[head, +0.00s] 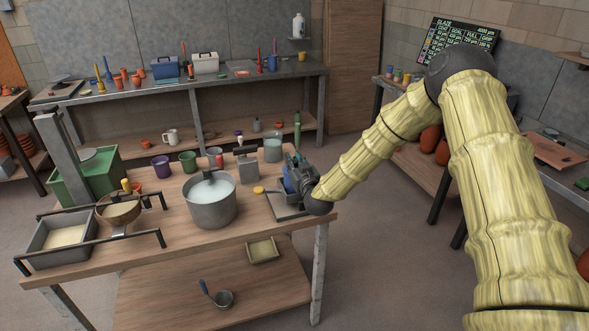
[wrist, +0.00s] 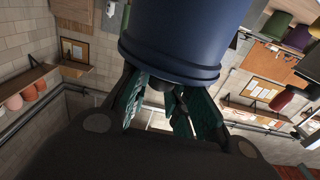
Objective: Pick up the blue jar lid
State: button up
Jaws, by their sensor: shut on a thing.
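My gripper (head: 298,172) is at the right end of the near wooden table, low over a grey slab. In the wrist view its teal fingers (wrist: 172,92) are closed in at the rimmed end of a large round blue piece (wrist: 185,35). The blue piece also shows in the head view (head: 289,186), partly hidden by the gripper. I take it for the blue jar lid; whether a jar body is joined to it I cannot tell. The exact contact between fingers and lid is hidden.
The grey slab (head: 284,211) lies under the gripper. The front right corner is clear.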

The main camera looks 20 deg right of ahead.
jog(key=shift+r, duration=0.1)
jog(key=shift+r+b, duration=0.8)
jog(key=shift+r, duration=0.4)
jog(key=s+a+r+b, duration=0.1)
jog(key=s+b, duration=0.1)
jog(key=s, duration=0.5)
jog(key=s+a+r+b, duration=0.1)
jog(key=s+a+b, duration=0.1)
jog(key=s, duration=0.6)
jog(key=shift+s+a+r+b, duration=0.2)
jog(key=shift+s+a+b, duration=0.1)
jog(key=shift+b, duration=0.2)
